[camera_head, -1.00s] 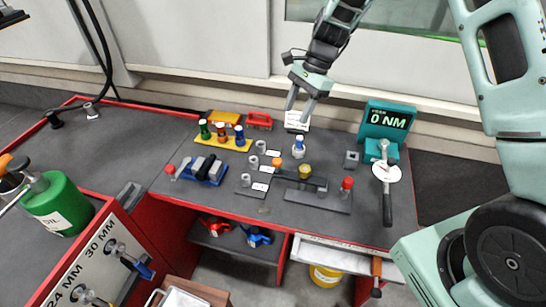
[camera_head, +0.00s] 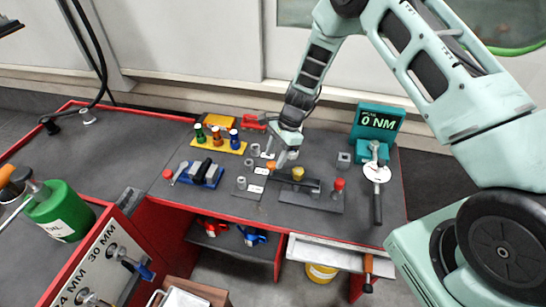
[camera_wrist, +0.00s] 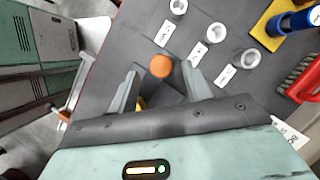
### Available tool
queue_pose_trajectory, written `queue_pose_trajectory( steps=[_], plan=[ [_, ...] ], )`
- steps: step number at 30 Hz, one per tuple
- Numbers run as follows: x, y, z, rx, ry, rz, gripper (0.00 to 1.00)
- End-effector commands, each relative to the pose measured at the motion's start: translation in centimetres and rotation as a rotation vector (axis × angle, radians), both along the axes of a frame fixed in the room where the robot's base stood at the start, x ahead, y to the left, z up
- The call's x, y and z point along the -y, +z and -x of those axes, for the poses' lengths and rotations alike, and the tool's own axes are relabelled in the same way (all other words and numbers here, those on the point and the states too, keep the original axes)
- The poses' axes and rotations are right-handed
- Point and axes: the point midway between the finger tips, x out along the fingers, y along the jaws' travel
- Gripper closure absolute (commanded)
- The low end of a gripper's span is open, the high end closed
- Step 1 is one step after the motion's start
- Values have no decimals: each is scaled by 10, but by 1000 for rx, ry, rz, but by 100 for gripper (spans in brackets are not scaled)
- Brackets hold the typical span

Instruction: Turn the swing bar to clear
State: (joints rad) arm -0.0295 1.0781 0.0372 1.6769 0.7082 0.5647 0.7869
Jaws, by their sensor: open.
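The swing bar (camera_head: 312,185) is a dark bar lying on a dark base plate (camera_head: 325,204) near the bench's front. A yellow hex head (camera_head: 298,173) sits on it. An orange round knob (camera_head: 271,165) stands near its left end; it also shows in the wrist view (camera_wrist: 161,66). A red knob (camera_head: 338,184) stands on the right of the plate. My gripper (camera_head: 281,161) is above the knob, pointing down. In the wrist view my gripper (camera_wrist: 162,82) is open, with the orange knob seen between its fingertips. Most of the bar is hidden there.
Grey sockets (camera_wrist: 214,33) with white labels stand close to the gripper. A yellow rack (camera_head: 228,144) of coloured sockets and a blue block (camera_head: 205,176) lie left. A teal torque display (camera_head: 378,122) reading 0 NM and a wrench (camera_head: 377,205) are right.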

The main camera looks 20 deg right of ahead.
Motion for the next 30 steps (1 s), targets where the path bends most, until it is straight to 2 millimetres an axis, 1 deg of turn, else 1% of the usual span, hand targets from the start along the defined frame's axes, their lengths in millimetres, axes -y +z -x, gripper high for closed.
queue_pose_trajectory(
  steps=[3,6,16,17,18,20,21,22,30],
  plan=[
    [-6,-12,1,0,2,0,51],
    [-8,-19,1,1,2,0,51],
    [-10,-23,1,2,1,0,51],
    [-10,-23,1,2,1,0,54],
    [-10,-23,1,2,1,0,65],
    [-9,-22,1,2,1,0,82],
    [-9,-22,1,2,1,0,93],
    [-9,-22,1,2,1,0,100],
    [-10,-23,2,1,19,0,100]
  ],
)
